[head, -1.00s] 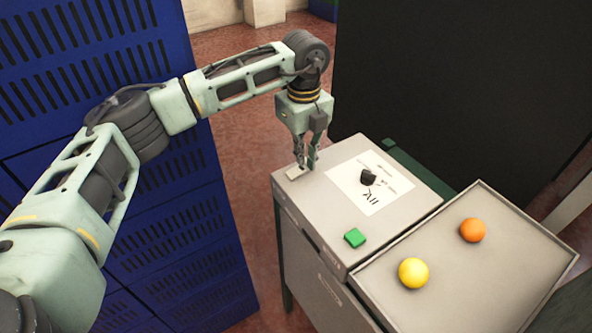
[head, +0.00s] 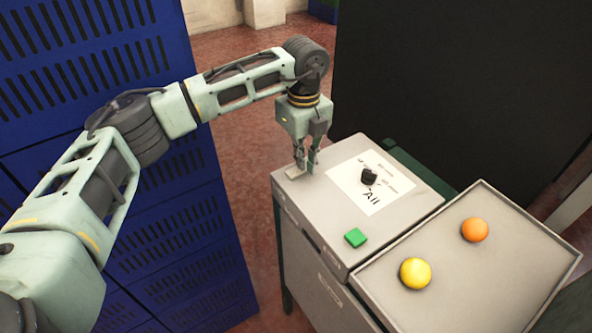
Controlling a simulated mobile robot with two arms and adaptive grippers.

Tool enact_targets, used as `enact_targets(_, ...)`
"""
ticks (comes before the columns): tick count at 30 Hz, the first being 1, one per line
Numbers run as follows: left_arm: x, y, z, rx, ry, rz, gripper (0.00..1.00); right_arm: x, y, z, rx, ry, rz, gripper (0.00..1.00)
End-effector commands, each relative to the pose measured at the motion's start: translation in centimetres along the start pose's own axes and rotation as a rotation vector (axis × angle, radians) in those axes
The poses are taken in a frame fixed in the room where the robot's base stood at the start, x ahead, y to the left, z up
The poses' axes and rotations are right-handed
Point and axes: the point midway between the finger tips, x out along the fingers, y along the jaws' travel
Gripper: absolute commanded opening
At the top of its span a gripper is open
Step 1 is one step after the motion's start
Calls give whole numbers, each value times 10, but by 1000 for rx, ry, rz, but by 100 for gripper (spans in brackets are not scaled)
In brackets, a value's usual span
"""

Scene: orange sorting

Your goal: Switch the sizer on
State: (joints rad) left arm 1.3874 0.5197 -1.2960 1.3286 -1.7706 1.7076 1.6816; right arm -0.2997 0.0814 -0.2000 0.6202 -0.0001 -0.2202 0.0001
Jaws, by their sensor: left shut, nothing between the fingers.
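The sizer is a grey box (head: 300,205) with a white label (head: 350,181), a black knob (head: 369,177) on the label and a green button (head: 355,238) near its front edge. A small pale piece (head: 294,172), perhaps a switch, lies at the far left corner of its top. My left gripper (head: 306,171) is shut and empty, pointing down at that corner. Its fingertips are at the pale piece and partly hide it; I cannot tell whether they touch it. My right gripper is not in view.
A grey tray (head: 480,285) adjoins the box on the right, holding a yellow fruit (head: 415,273) and an orange one (head: 475,230). Blue slotted crates (head: 180,235) stand at left under my arm. A dark panel (head: 460,80) stands behind.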

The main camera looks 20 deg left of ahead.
Motion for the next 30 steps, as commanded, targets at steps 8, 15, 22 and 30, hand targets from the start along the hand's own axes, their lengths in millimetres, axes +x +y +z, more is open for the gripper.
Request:
enact_targets(8,5,0,0,0,0,0,0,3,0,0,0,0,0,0)
enact_targets(15,5,0,0,0,0,1,0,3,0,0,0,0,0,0)
enact_targets(22,-10,0,0,0,0,-1,0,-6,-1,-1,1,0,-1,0)
enact_targets(30,-32,0,0,0,0,-1,0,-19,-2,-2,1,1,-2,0)
